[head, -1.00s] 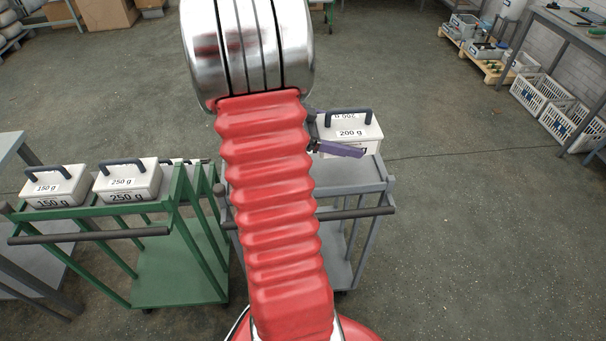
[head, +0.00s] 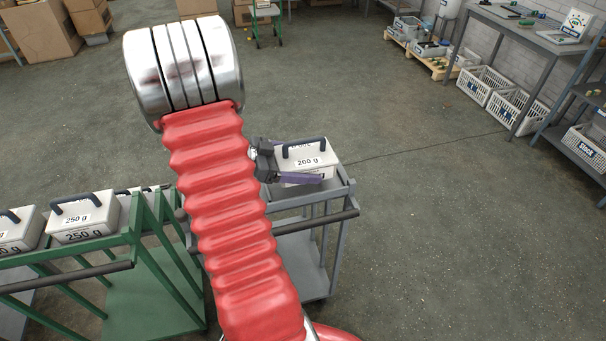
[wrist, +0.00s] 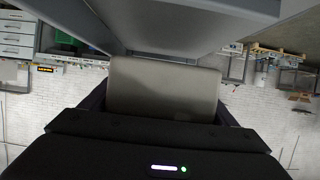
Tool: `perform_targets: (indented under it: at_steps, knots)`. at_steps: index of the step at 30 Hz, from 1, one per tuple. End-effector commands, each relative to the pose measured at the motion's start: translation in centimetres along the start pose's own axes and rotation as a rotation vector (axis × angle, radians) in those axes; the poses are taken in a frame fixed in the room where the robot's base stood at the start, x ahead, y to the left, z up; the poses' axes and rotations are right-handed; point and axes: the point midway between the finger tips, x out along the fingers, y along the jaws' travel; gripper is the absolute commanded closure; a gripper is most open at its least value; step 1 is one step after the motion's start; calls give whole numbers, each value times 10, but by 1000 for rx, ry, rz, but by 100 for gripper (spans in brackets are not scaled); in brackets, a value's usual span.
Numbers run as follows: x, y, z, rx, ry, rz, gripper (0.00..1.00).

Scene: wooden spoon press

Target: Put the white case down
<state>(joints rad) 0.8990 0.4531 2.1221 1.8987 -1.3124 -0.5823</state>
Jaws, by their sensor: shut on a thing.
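The white case (head: 295,155), marked 200 g and with a dark handle on top, is upright over the right part of the grey cart (head: 352,195) in the head view. My gripper (head: 303,172) is shut on the case from the left, with a purple finger along its near side. The far finger is hidden behind the case. In the wrist view the case (wrist: 165,88) fills the space between the dark fingers, close to a grey cart surface (wrist: 190,38). I cannot tell whether its underside touches the cart top.
A green cart (head: 110,243) stands to the left with several white cases (head: 84,217), one marked 250 g. My red arm hides part of both carts. Open floor (head: 430,250) lies to the right. White crates (head: 485,85) and a workbench (head: 530,35) stand at the far right.

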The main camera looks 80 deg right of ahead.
Motion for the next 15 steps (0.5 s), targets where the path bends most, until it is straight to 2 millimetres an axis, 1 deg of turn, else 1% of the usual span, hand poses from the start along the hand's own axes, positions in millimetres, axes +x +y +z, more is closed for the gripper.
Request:
perform_targets:
  at_steps: [2, 10, 15]
  knots:
    - [2, 0, 3, -2, 1, 1, 46]
    - [13, 0, 29, -3, 2, 1, 46]
    - [15, 0, 34, 0, 1, 1, 46]
